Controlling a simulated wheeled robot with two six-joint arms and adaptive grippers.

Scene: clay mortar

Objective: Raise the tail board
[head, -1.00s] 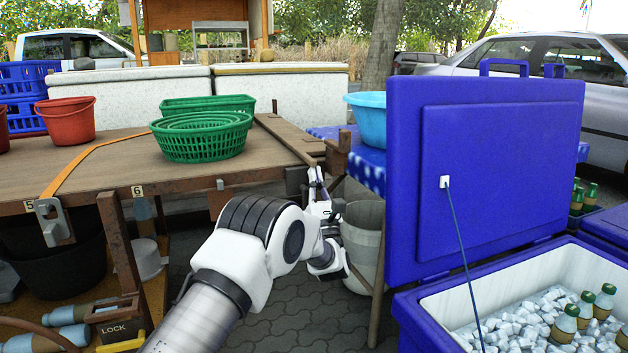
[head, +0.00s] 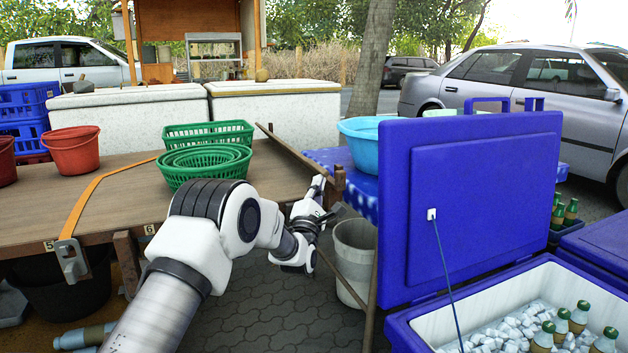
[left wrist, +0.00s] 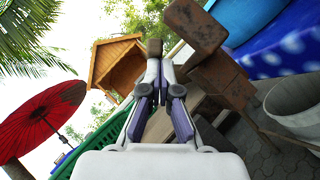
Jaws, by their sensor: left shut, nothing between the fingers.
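The tail board (head: 290,148) is a long brown plank at the right end of the wooden cart bed (head: 110,200). It stands tilted up from the bed, showing mostly its narrow edge. My left gripper (head: 319,184) is at the board's near end, beside a short brown wooden post (head: 339,181). In the left wrist view my left gripper (left wrist: 154,72) has its fingers together, with nothing held between them. A dark brown wooden end shows just beyond the fingertips; whether they touch it I cannot tell. My right gripper is not in view.
Green baskets (head: 205,160) and a red bucket (head: 73,150) stand on the bed. A grey bin (head: 352,255) and an open blue cooler (head: 470,200) are to the right. A light blue basin (head: 362,142) sits on a blue-clothed table.

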